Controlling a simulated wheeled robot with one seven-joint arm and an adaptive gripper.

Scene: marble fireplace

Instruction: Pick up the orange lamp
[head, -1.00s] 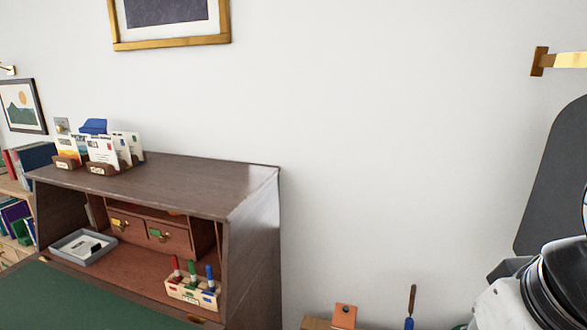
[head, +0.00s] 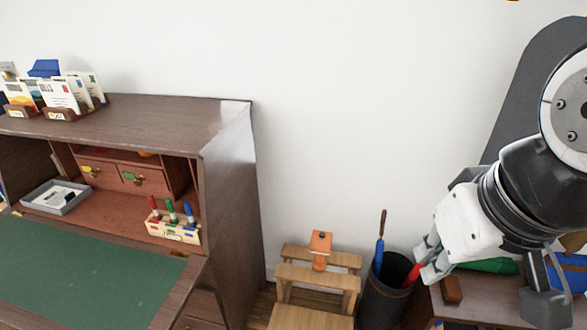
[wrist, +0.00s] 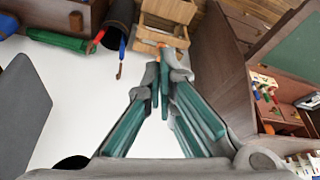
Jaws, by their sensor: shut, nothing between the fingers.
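A small orange object (head: 320,243), seemingly the orange lamp, has a squarish top and a short stem. It stands on a wooden chair or step stool (head: 318,277) between the desk and a dark bin in the head view. My gripper (head: 428,258) is at the right of the head view, right of the orange object and apart from it. In the wrist view my gripper (wrist: 165,70) has its fingers together and empty, pointing toward the wooden stool (wrist: 160,22). The fingers hide part of the stool there, and I cannot make out the lamp clearly.
A brown writing desk (head: 228,190) with a green top and a marker holder (head: 173,230) fills the left. A low table (head: 465,302) holds a green item at lower right.

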